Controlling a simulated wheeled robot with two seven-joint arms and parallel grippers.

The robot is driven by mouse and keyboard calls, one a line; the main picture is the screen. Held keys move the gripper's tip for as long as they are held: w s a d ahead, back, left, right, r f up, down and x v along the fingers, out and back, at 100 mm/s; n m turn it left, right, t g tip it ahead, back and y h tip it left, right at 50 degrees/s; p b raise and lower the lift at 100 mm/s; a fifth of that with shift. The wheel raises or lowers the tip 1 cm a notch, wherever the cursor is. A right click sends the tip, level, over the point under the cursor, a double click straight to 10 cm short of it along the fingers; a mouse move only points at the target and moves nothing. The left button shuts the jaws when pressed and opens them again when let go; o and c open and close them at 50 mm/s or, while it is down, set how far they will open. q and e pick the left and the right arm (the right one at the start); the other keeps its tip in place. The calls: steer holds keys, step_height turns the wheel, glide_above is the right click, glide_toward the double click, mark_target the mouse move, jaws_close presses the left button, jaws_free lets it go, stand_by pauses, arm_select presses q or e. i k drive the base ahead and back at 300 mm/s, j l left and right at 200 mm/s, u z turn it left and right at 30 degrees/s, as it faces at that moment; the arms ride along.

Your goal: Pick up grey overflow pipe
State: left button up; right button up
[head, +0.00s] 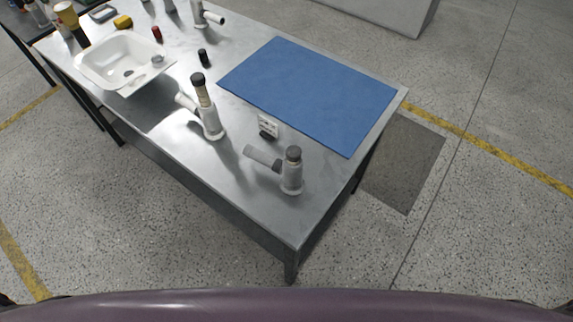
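A grey overflow pipe (290,174) stands upright near the front right corner of the steel table, with a dark cap on top and a grey side branch pointing left. A similar upright pipe (210,121) with a paler body, dark cap and side branch stands to its left and farther back. Another branched pipe (199,14) stands at the far edge of the view. Which of these the task means is not certain; the front one looks greyest. Neither of my grippers is in view.
The steel table (240,213) also bears a blue mat (310,90), a white basin (98,62), a small white block with holes (268,125), a small black cylinder (203,56) and a yellow item (123,21). The mat is empty. Open floor surrounds the table's right end.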

mark_target(292, 184)
steer(key=j+z, duration=0.4)
steer(key=j, duration=0.2)
steer(key=j+z, duration=0.4)
steer(key=j, duration=0.2)
steer(key=k+j+z, duration=0.15)
steer(key=j+z, duration=0.25)
steer(key=j, duration=0.15)
